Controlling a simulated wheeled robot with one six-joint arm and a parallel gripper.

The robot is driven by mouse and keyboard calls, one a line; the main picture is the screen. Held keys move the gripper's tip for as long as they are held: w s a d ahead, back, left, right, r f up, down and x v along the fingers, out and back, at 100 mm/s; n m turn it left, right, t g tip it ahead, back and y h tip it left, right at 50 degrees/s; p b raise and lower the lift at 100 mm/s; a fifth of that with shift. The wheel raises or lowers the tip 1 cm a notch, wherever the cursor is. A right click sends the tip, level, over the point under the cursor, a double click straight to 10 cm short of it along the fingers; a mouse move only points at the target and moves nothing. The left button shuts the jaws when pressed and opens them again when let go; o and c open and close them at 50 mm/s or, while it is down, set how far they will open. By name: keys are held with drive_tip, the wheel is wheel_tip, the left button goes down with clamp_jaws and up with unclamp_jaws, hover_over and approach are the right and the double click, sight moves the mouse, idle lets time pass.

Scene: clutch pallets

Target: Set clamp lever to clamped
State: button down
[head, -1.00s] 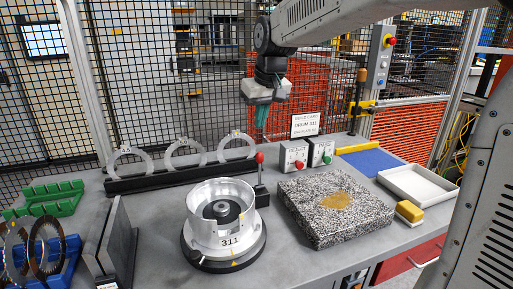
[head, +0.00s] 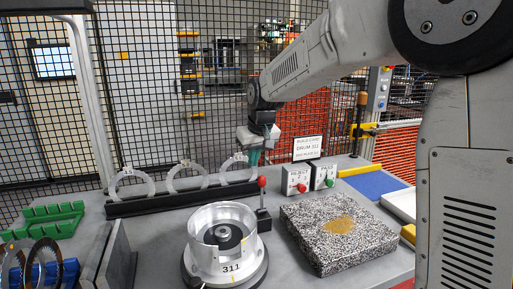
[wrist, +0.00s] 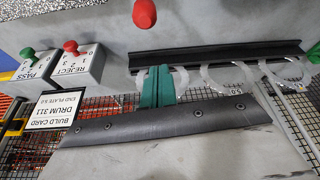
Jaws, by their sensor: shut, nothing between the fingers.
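The clamp lever (head: 262,182) is a red ball on a dark, upright-looking stem, standing on a black block beside the silver drum marked 311 (head: 231,268). In the wrist view, the lever's red ball (wrist: 145,14) shows at the top edge; its stem is hidden there. My gripper (head: 251,157) hangs behind the lever, near the rack of rings, apart from the lever. Its green fingers (wrist: 157,87) are together in the wrist view, with nothing between them.
A black rack (head: 180,202) holds pale rings behind the drum. A mesh fence closes the back.

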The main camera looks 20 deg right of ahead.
sight(262, 195)
drive_tip(key=shift+s+d+f, duration=0.15)
drive_tip(key=shift+s+f, duration=0.55)
drive_tip(key=shift+s, duration=0.05)
drive_tip(key=shift+s+d+f, duration=0.1)
drive_tip(key=shift+s+f, duration=0.6)
drive_tip(key=shift+s, duration=0.05)
drive_tip(key=shift+s+a, duration=0.1)
